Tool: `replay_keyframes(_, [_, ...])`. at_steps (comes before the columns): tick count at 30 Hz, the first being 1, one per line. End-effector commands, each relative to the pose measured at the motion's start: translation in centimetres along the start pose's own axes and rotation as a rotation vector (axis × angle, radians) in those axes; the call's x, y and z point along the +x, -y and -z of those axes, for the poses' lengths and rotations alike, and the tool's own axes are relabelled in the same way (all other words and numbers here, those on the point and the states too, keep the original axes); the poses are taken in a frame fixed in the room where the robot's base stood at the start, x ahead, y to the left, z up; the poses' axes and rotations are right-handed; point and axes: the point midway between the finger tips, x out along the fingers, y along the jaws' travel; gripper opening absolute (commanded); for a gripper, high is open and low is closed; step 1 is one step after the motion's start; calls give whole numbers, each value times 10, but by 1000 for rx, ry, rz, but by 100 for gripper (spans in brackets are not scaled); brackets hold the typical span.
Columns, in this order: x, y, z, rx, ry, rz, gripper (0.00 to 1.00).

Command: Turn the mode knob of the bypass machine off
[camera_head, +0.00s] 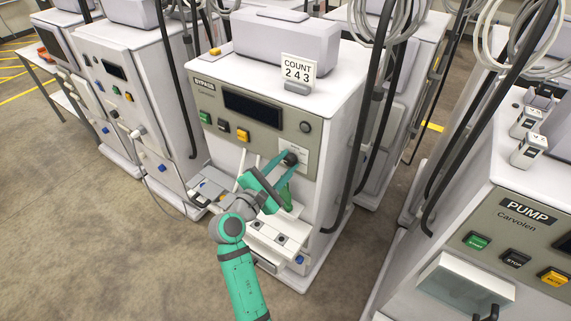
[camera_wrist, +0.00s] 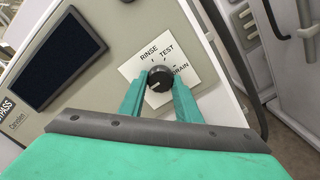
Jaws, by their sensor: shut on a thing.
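The bypass machine (camera_head: 225,105) stands in the middle of the head view, labelled BYPASS, with a dark screen and a grey-green panel. Its mode knob (camera_head: 289,158) is black and sits on a white label plate at the panel's lower right. In the wrist view the knob (camera_wrist: 158,80) shows a white pointer mark aimed toward the lower left. The plate (camera_wrist: 185,50) reads RINSE, TEST and DRAIN; its lower left part is hidden by my fingers. My gripper (camera_wrist: 160,92) is shut on the knob, one green finger on each side. It also shows in the head view (camera_head: 283,163).
Green, black and yellow buttons (camera_head: 223,125) line the panel's left. A COUNT 243 sign (camera_head: 298,70) stands on top. A pump machine (camera_head: 510,220) stands at right, another machine (camera_head: 120,80) at left. A dark hose (camera_head: 365,130) hangs right of the panel. Floor is clear at lower left.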

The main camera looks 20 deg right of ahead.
Motion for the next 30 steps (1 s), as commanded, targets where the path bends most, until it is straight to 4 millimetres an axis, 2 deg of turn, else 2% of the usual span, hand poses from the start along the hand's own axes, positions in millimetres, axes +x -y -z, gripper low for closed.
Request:
replay_keyframes(1, [-1, 2, 2, -3, -4, 2, 35])
replay_keyframes(3, [-1, 1, 2, -3, -3, 2, 49])
replay_keyframes(14, [-4, 0, 1, -1, -2, 0, 49])
replay_keyframes(19, [-25, 0, 1, -1, -2, -1, 49])
replay_keyframes(30, [-91, 0, 2, -1, -4, -1, 49])
